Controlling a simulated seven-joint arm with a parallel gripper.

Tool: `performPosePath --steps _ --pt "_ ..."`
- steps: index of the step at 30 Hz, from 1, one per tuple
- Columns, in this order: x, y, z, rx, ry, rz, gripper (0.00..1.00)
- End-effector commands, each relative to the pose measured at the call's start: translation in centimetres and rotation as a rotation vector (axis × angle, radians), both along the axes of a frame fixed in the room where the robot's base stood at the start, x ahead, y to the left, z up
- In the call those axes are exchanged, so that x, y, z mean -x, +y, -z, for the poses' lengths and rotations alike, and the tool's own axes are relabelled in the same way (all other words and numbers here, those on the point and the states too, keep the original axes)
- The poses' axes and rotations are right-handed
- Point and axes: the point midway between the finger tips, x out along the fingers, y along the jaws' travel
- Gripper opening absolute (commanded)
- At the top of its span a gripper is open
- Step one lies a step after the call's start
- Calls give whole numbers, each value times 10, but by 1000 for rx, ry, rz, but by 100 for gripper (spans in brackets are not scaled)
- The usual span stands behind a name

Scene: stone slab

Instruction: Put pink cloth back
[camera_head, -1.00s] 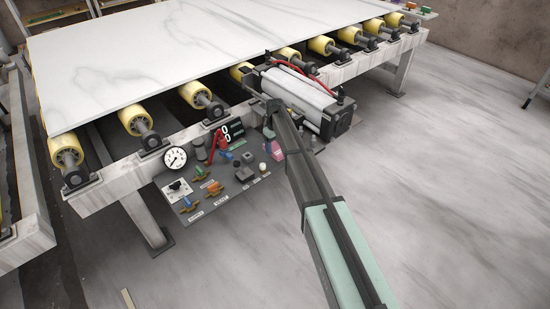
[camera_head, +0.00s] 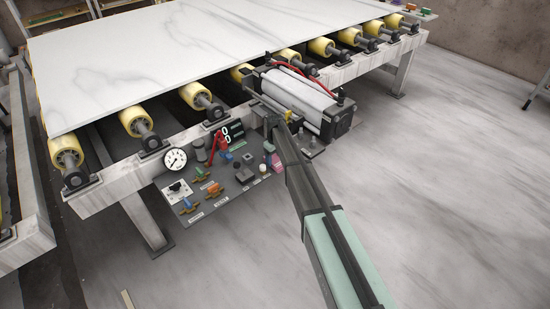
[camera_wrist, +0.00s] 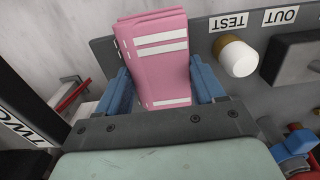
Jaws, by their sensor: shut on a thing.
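The pink cloth (camera_wrist: 160,50), folded into a flat block with white stripes, is between the two blue fingers of my gripper (camera_wrist: 162,86) in the wrist view. The fingers are shut on its two sides. In the head view, the cloth (camera_head: 276,162) is a small pink patch at the right end of the grey control panel (camera_head: 228,192), next to my forearm. The panel's edge shows around the cloth in the wrist view. I cannot tell whether the cloth touches the panel. My gripper is mostly hidden behind my arm in the head view.
A white knob (camera_wrist: 236,58) stands close right of the cloth, below the TEST label. A gauge (camera_head: 174,160) and several coloured switches are on the panel. A white cylinder machine (camera_head: 298,94) and the roller table with its marble slab (camera_head: 190,50) stand behind. Floor at right is clear.

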Motion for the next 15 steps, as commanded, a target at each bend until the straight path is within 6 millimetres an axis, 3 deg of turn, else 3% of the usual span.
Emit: performPosePath --steps 9,15 --pt "0 0 0 0 0 0 94" --pt "0 0 0 0 0 0 94"
